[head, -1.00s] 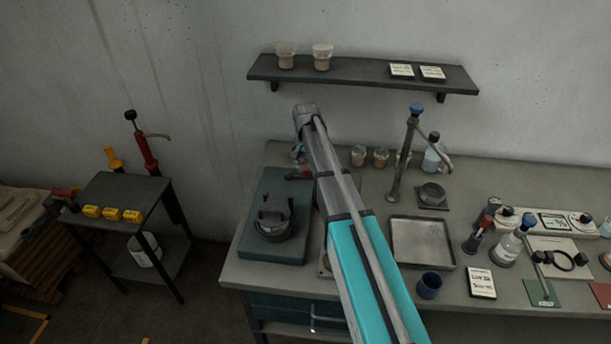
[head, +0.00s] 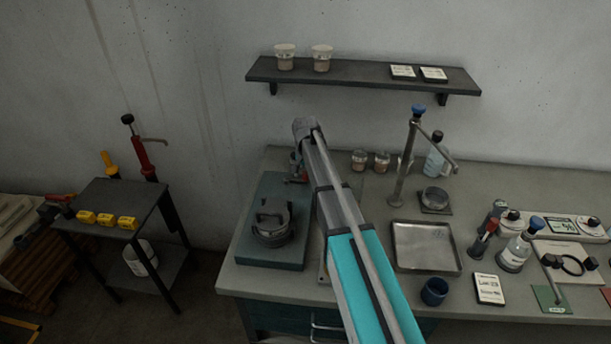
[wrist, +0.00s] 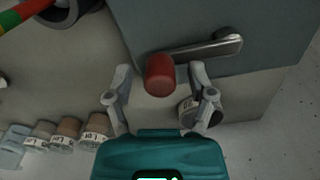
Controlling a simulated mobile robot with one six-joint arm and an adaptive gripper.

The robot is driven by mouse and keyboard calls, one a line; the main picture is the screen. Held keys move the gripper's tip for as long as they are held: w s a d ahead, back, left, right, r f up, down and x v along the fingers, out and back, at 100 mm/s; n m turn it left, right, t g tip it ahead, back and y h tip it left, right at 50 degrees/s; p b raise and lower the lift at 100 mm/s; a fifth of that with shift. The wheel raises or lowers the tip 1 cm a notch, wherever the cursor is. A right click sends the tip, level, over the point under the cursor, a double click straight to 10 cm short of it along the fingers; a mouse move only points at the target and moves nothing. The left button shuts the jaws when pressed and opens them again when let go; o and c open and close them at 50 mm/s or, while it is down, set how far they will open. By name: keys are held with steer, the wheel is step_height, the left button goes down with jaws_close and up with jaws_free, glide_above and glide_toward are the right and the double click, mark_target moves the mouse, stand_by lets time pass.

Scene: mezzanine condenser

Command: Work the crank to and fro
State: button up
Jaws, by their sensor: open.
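The crank shows in the wrist view as a grey metal arm (wrist: 205,47) with a red knob (wrist: 160,75) at its left end, against a grey-green block. My gripper (wrist: 160,71) is open, with one finger on each side of the red knob. Gaps show between knob and fingers, and I cannot tell how deep the knob sits between them. In the head view a bit of the red crank (head: 297,180) shows left of my arm, at the back of the green base block (head: 262,245). My arm hides most of the gripper there.
A dark round clamp-like part (head: 272,222) sits on the block. Several labelled cups (wrist: 68,133) stand close to my gripper, with a dark-capped container at its right. A metal tray (head: 425,246) and a post with a blue knob (head: 405,155) stand right of my arm.

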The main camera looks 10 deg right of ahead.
jaws_close()
